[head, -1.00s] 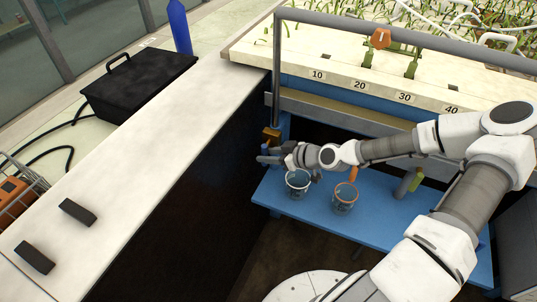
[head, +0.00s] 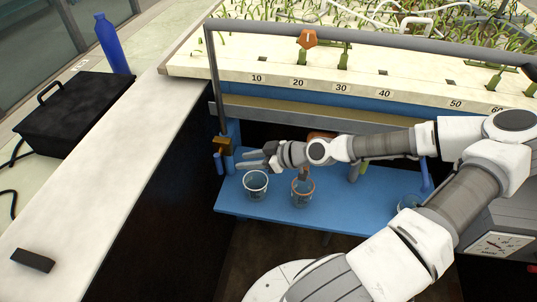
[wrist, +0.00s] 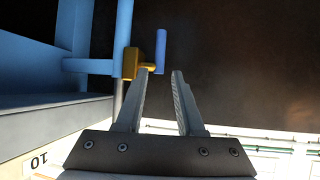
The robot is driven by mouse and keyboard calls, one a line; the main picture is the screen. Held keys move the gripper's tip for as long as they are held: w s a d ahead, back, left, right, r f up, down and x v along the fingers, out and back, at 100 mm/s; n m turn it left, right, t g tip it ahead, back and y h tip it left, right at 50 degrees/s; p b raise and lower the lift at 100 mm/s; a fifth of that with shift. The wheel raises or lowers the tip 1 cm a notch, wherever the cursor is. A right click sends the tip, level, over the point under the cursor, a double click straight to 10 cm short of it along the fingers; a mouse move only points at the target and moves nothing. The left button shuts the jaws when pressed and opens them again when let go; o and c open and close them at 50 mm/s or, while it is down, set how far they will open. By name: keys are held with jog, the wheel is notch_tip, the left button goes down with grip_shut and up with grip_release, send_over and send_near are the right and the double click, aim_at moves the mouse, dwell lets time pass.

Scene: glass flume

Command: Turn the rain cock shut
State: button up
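A brass cock (head: 222,146) sits low on the grey upright pipe at the left end of the flume; I take it as the rain cock. Its blue lever (head: 220,163) points down in the head view. My gripper (head: 242,160) is just right of it, above the blue bench, fingers apart and empty. In the wrist view, the brass body (wrist: 131,62) is beyond the left fingertip. The blue lever (wrist: 162,48) stands just past the gap between the fingertips (wrist: 161,72), not clearly between them.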

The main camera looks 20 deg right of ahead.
jog(key=p+v, duration=0.1)
jog(key=v, duration=0.6)
jog(key=shift+s+p, duration=0.15)
jog(key=shift+p, duration=0.15)
